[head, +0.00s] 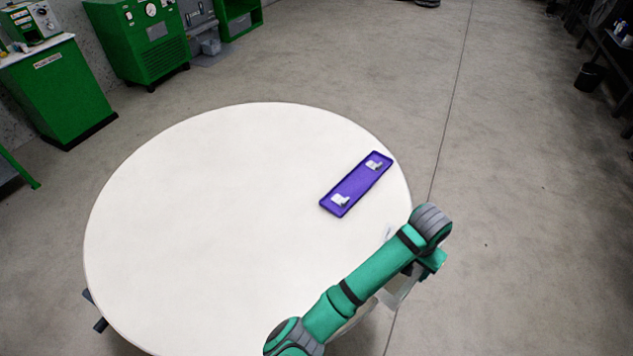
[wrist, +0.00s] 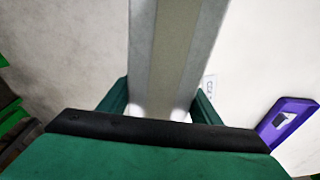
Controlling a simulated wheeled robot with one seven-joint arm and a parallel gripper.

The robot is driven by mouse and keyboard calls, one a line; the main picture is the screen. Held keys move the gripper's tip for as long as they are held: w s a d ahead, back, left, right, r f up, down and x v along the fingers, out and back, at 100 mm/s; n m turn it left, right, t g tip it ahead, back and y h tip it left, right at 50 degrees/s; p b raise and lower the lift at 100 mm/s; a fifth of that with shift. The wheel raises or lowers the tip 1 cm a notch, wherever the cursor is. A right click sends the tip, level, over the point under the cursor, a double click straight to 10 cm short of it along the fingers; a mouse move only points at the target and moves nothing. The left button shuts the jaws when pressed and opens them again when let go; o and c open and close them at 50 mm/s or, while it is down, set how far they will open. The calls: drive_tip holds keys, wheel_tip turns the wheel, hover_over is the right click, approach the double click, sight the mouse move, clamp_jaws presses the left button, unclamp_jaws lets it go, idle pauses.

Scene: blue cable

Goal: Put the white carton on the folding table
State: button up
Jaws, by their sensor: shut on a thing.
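The white carton (wrist: 165,50) fills the upper middle of the wrist view as a tall pale block with a beige-grey middle face. My gripper (wrist: 160,108) is shut on it, with one green finger on each side. In the head view a pale piece that looks like the carton (head: 398,292) shows below my arm, at the right edge of the table; my arm hides much of it. The folding table (head: 200,210) is round and white, with a wide bare top.
A purple tray (head: 336,207) with two small white items lies near the table's right edge. A small printed mark (wrist: 210,84) shows on the pale surface beside the carton. The table's left and middle are clear. Green cabinets (head: 62,92) stand behind at the left.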

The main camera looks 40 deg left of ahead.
drive_tip(key=s+a+r, duration=0.4)
drive_tip(key=a+r, duration=0.2)
drive_tip(key=a, duration=0.2)
drive_tip(key=s+a+r, duration=0.4)
drive_tip(key=a+r, duration=0.1)
drive_tip(key=a, duration=0.3)
drive_tip(key=shift+m, duration=0.4)
drive_tip(key=a+f, duration=0.2)
drive_tip(key=a, duration=0.2)
drive_tip(key=s+a+f, duration=0.1)
drive_tip(key=a+f, duration=0.2)
drive_tip(key=a, duration=0.1)
drive_tip(key=a+f, duration=0.3)
drive_tip(key=a, duration=0.1)
drive_tip(key=shift+s+a, duration=0.25)
drive_tip(key=shift+a, duration=0.1)
drive_tip(key=shift+a+f, duration=0.5)
drive_tip(key=shift+f, duration=0.15)
drive_tip(key=shift+w+a+f, duration=0.1)
drive_tip(key=shift+f, duration=1.55)
drive_tip(key=shift+f, duration=0.15)
drive_tip(key=o, duration=1.8)
drive_tip(key=shift+o, duration=0.2)
